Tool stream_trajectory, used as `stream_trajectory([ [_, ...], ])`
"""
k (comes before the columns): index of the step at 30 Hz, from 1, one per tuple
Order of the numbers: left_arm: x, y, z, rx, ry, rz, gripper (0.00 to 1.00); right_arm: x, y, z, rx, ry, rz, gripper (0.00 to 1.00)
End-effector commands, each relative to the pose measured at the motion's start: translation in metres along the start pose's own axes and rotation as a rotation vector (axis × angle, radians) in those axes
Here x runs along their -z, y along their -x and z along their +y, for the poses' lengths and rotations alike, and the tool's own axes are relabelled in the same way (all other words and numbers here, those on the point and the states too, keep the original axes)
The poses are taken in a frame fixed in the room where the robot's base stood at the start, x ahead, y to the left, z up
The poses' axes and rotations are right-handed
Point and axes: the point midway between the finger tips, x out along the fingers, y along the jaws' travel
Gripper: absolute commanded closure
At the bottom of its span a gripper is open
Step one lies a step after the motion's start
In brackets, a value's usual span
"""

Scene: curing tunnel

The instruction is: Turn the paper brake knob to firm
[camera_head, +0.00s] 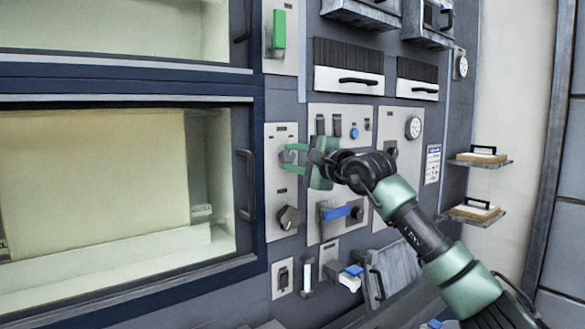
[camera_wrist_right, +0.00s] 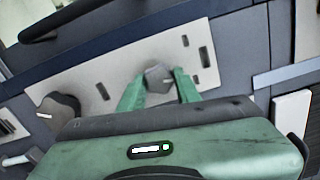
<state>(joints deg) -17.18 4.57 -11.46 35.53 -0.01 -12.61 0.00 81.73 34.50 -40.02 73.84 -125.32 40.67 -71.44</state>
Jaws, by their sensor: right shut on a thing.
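A small grey knob (camera_head: 287,156) sits on the upper part of a pale vertical panel (camera_head: 281,133) beside the oven-like window. My right gripper (camera_head: 285,157) reaches it from the right, its green fingers above and below the knob. In the right wrist view the grey faceted knob (camera_wrist_right: 158,78) sits between the two green fingertips, and the gripper is shut on it. A larger dark knob (camera_head: 289,217) with a light pointer line is lower on the same panel; it also shows in the right wrist view (camera_wrist_right: 60,110). No knob label is readable. My left gripper is out of view.
A large windowed door (camera_head: 100,283) with a dark handle (camera_head: 246,186) is left of the panel. Small shelves (camera_head: 480,162) project at the far right.

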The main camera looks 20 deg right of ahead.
Motion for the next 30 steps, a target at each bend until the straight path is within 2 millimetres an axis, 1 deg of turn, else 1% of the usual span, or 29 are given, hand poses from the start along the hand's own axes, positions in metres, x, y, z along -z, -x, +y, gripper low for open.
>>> stream_trajectory([
  [1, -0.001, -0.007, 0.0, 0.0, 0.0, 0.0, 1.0, 0.001, 0.0, 0.004, -0.002, -0.047, 0.0, 1.0],
  [3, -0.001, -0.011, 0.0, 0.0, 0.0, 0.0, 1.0, 0.0, 0.0, 0.005, -0.003, -0.112, 0.0, 1.0],
  [15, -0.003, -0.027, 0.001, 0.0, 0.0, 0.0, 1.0, 0.0, -0.001, 0.005, -0.004, -0.444, 0.001, 1.0],
  [22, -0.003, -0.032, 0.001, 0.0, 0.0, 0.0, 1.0, 0.0, -0.001, 0.004, -0.004, -0.563, 0.001, 1.0],
  [30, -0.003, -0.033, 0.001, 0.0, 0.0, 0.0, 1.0, 0.0, -0.001, 0.003, -0.004, -0.623, 0.002, 1.0],
])
